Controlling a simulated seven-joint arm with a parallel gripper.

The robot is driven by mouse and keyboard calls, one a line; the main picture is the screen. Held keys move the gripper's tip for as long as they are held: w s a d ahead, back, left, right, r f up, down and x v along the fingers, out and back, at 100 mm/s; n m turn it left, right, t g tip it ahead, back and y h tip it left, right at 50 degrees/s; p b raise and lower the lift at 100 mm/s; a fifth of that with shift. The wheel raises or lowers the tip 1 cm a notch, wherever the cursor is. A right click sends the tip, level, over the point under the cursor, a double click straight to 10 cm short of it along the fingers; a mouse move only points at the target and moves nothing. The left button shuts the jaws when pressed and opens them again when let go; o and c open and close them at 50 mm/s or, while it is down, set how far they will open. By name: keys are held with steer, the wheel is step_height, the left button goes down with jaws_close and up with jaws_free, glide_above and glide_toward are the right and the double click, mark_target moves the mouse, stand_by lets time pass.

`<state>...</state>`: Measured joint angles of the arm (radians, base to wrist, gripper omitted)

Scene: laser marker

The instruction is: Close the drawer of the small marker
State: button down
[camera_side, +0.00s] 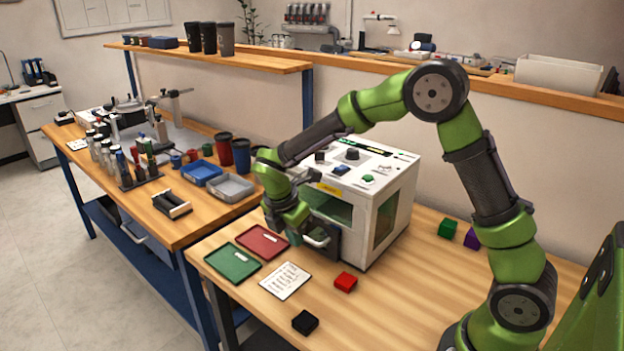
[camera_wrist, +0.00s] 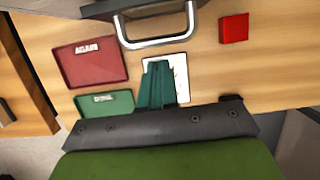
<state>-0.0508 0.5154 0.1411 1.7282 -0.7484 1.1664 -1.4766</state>
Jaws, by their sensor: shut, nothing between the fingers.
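The small marker (camera_side: 392,205) is a white box with a greenish window on the wood table, in the side view. Low on its front is a dark drawer (camera_side: 333,246) with a pale bar handle (camera_side: 316,241). My arm partly covers the drawer, so how far it stands out is hard to tell. The handle also shows at the top of the wrist view (camera_wrist: 160,42), under the dark drawer front (camera_wrist: 140,8). My gripper (camera_side: 293,237) is shut and empty, just in front of the handle. In the wrist view its teal fingers (camera_wrist: 158,68) show below the handle bar; contact is unclear.
A red tray (camera_side: 262,241), a green tray (camera_side: 232,263) and a white note (camera_side: 285,281) lie before the marker. A red block (camera_side: 345,282) and a black block (camera_side: 305,322) lie nearby. Green (camera_side: 447,228) and purple blocks (camera_side: 472,238) lie right of the marker.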

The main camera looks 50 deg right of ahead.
steer(key=shift+d+f, duration=0.15)
steer(key=shift+d, duration=0.5)
